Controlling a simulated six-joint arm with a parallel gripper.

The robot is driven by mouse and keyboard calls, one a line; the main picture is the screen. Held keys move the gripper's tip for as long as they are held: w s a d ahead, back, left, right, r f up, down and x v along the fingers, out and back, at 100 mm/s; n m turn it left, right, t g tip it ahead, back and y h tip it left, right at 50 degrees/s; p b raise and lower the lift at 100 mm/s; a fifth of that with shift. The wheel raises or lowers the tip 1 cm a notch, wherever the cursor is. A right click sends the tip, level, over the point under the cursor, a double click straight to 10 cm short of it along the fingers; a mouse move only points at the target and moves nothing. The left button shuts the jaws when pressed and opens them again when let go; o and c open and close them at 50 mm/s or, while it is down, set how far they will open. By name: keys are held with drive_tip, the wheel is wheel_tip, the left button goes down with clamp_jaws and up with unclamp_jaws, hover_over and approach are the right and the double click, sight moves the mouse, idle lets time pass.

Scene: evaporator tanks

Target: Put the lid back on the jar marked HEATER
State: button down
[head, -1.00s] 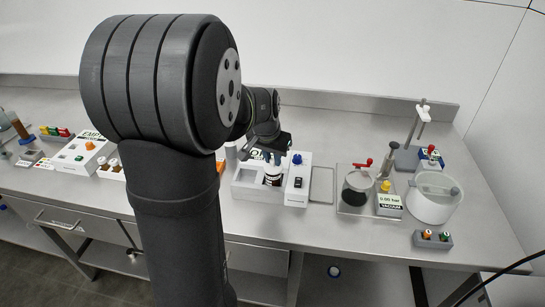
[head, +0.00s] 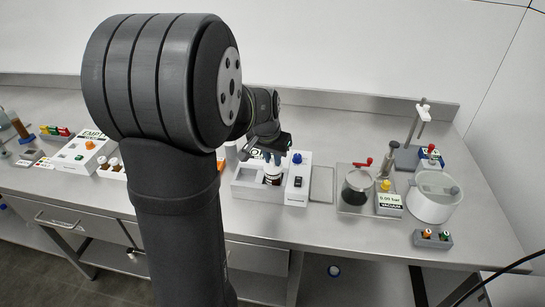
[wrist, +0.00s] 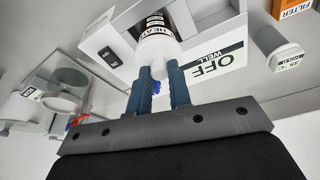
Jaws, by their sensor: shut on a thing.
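The jar marked HEATER (head: 272,179) is dark with a white label and stands upright in the recess of the white well box (head: 247,191). In the wrist view, its label (wrist: 155,23) shows just beyond a white lid (wrist: 156,50). My gripper (head: 270,158) is above the jar. In the wrist view, the blue fingers of my gripper (wrist: 161,75) are shut on the lid, one on each side. The lid is in line with the jar top and appears to meet it; I cannot tell whether it is fully seated.
The well box carries an OFF sign (wrist: 215,64) and a blue knob (head: 297,158). To the right stand a dark-filled vessel with a red handle (head: 357,188), a vacuum gauge (head: 389,199) and a clear round tank (head: 434,205). The bench front is mostly clear.

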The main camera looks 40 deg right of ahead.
idle(0.3)
drive_tip(key=c, duration=1.2)
unclamp_jaws()
drive_tip(key=shift+c, duration=0.2)
drive_tip(key=shift+o, duration=0.4)
drive_tip(key=o, duration=0.4)
drive_tip(key=shift+r, duration=3.5)
drive_tip(key=shift+c, duration=0.5)
clamp_jaws()
